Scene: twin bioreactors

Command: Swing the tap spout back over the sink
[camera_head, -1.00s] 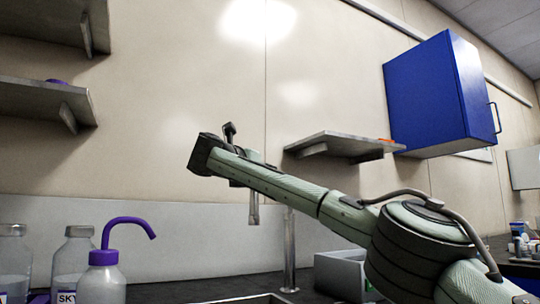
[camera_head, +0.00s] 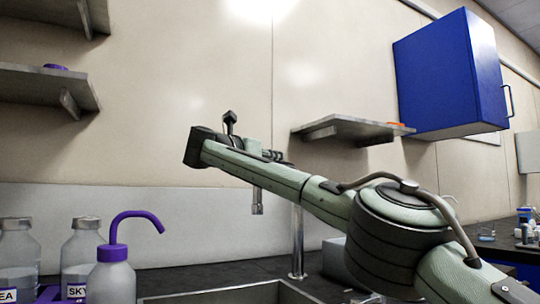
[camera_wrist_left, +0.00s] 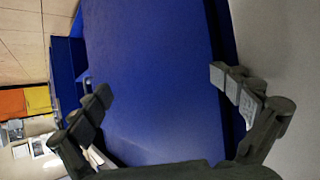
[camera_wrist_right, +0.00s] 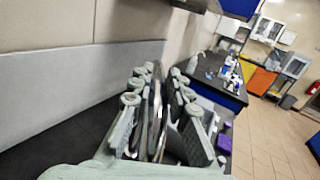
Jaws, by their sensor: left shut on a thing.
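The tap column (camera_head: 297,243) rises behind the sink (camera_head: 228,292), whose rim shows at the bottom of the head view. The tap's spout end (camera_head: 257,200) hangs left of the column, below my right arm, which hides the middle of the spout. My right gripper (camera_head: 274,155) is mostly behind that arm, at about spout height. In the right wrist view its fingers (camera_wrist_right: 161,95) are near each other, with shiny strips between them; I cannot tell whether they grip. My left gripper (camera_wrist_left: 160,86) shows only in the left wrist view, its fingers apart on either side of a broad blue thing (camera_wrist_left: 155,60).
Bottles, one a wash bottle with a purple spout (camera_head: 110,275), stand at the left. A wall shelf (camera_head: 350,130) and a blue cabinet (camera_head: 450,75) are at the right. A grey box (camera_head: 334,257) sits right of the column. A bench with labware (camera_wrist_right: 222,75) lies beyond my right gripper.

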